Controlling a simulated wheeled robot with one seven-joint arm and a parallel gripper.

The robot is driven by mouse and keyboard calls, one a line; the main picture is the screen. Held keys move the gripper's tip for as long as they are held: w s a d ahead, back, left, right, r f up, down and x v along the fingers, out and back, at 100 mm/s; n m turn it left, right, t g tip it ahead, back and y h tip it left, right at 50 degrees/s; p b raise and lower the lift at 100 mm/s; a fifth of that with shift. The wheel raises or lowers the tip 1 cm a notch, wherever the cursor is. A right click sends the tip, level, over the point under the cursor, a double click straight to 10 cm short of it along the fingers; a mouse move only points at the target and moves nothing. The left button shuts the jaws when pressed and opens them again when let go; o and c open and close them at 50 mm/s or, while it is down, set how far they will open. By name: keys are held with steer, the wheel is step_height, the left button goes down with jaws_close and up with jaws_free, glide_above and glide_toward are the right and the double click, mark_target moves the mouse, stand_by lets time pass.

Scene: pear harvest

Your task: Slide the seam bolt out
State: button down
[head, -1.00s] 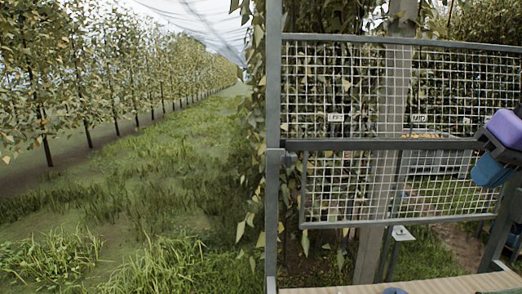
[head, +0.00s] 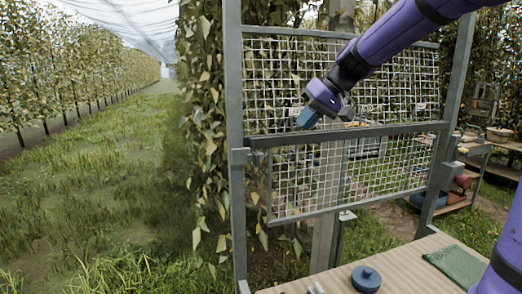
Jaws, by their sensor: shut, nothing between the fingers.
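A long dark bar (head: 350,133) runs across the seam between the upper mesh panel (head: 262,70) and the lower mesh panel (head: 300,185). It spans between the two grey posts. No separate bolt can be made out, and I cannot tell whether this bar is the seam bolt. My gripper (head: 307,118), with blue fingertips, is shut and empty. In the picture it overlaps the lower part of the upper panel, just above the bar and left of its middle. I cannot tell its distance from the mesh. My purple arm comes in from the upper right.
A wooden ledge (head: 330,283) at the bottom holds a round blue lidded thing (head: 366,279) and a green mat (head: 455,265). Shelves (head: 482,150) with bowls stand behind at the right. Leaves hang left of the frame. A grass lane (head: 110,180) lies open at the left.

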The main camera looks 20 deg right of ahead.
mark_target(255, 156)
steer(key=w+a+f, duration=0.3)
steer(key=a+f, duration=0.5)
steer(key=shift+w+a, duration=0.3)
steer(key=shift+w, duration=0.05)
stand_by(0.4)
steer(key=shift+a, duration=2.1)
